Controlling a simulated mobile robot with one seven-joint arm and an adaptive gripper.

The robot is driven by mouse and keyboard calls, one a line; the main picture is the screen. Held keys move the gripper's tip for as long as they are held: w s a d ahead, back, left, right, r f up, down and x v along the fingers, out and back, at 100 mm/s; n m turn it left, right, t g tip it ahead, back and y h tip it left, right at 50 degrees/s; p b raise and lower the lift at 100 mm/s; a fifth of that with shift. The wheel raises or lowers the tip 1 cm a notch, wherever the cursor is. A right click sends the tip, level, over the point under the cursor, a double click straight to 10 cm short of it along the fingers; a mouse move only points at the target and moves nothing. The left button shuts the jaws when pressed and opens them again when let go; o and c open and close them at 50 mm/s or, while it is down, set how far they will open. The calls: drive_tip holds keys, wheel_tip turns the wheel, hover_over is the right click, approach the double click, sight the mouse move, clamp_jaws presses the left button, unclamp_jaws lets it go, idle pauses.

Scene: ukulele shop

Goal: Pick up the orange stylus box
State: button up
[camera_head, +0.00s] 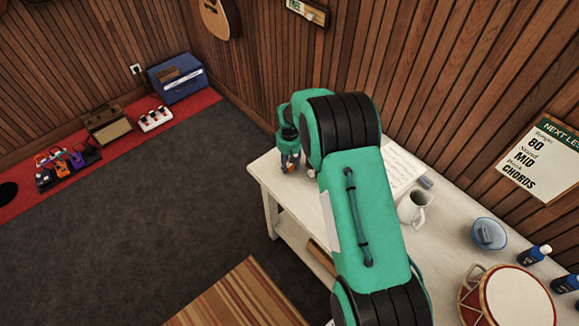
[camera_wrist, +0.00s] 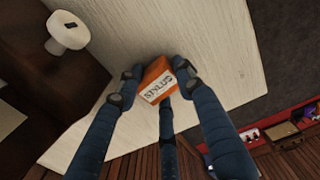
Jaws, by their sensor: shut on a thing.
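The orange stylus box (camera_wrist: 156,82) is small, with a white label reading "STYLUS". It sits between the blue fingers of my gripper (camera_wrist: 155,76) in the wrist view, with fingers against both sides and a third below. My gripper is shut on the box. In the head view my gripper (camera_head: 290,160) points down at the back left corner of the white wooden table (camera_head: 264,172), with only a speck of orange showing between its fingers. The wrist view shows pale tabletop (camera_wrist: 125,30) behind the box. I cannot tell whether the box touches the table.
A white jug (camera_head: 413,208), a blue bowl (camera_head: 488,235), a drum (camera_head: 512,298) and blue bottles (camera_head: 535,254) stand on the table's right part. Paper (camera_head: 402,170) lies near the wood wall. Floor is open left of the table. A rounded white object (camera_wrist: 67,30) shows in the wrist view.

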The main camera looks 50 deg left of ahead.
drive_tip(key=shift+r, duration=0.1)
drive_tip(key=shift+r, duration=0.65)
wheel_tip(320, 180, up, 2)
drive_tip(key=s+d, duration=0.2)
drive_tip(key=d, duration=0.2)
drive_tip(key=s+d+r, duration=0.1)
drive_tip(key=s+d, duration=0.2)
drive_tip(key=d, duration=0.2)
drive_tip(key=s+d, duration=0.3)
drive_tip(key=d, duration=0.1)
drive_tip(key=shift+s+d+r, duration=0.15)
drive_tip(key=shift+d+r, duration=0.1)
drive_tip(key=shift+d, duration=0.1)
